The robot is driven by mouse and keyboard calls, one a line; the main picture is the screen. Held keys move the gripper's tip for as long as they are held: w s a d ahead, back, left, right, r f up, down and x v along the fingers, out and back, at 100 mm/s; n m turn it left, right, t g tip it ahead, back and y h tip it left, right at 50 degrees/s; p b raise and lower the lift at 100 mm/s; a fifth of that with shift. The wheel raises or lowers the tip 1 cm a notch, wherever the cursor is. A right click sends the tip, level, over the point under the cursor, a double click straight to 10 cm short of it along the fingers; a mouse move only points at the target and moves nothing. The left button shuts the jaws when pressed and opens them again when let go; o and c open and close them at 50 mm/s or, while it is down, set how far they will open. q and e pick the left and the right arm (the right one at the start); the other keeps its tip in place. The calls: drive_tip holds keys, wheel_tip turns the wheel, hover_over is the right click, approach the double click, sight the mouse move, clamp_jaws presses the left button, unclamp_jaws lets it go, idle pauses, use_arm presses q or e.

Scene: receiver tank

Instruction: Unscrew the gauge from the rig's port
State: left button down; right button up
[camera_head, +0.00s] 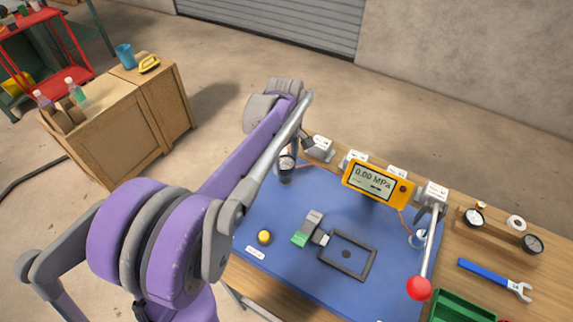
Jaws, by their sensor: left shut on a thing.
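The rig is a blue board (275,215) on a wooden bench, with a yellow readout (377,185) showing 0.00 MPa. My left arm reaches over the board's far left corner. My left gripper (287,168) is there, small and dark, and is shut on the gauge (284,156). Only part of the gauge's pale face shows. The port and the thread under it are hidden, so I cannot tell how far the gauge is seated. My right gripper is not in view.
A lever with a red ball (419,288) stands at the board's right. Two dial gauges sit in a wooden rack (490,232) beyond it. A blue-handled wrench (493,279) and a green tray (462,307) lie nearby. A black frame (347,255) and yellow knob (264,237) occupy the board.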

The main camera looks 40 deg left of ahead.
use_arm(q)
drive_tip(key=n, duration=0.5)
drive_tip(key=shift+n, duration=0.4)
drive_tip(key=n, duration=0.3)
drive_tip(key=shift+r, duration=0.15)
drive_tip(key=shift+r+p, duration=1.6)
drive_tip(key=shift+r, duration=1)
drive_tip(key=shift+w+r, duration=0.1)
drive_tip(key=shift+r, duration=0.3)
drive_tip(key=shift+f, duration=0.1)
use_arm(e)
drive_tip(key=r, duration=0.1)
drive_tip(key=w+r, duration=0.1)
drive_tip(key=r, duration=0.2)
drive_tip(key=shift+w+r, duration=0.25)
use_arm(q)
drive_tip(key=shift+s, duration=0.2)
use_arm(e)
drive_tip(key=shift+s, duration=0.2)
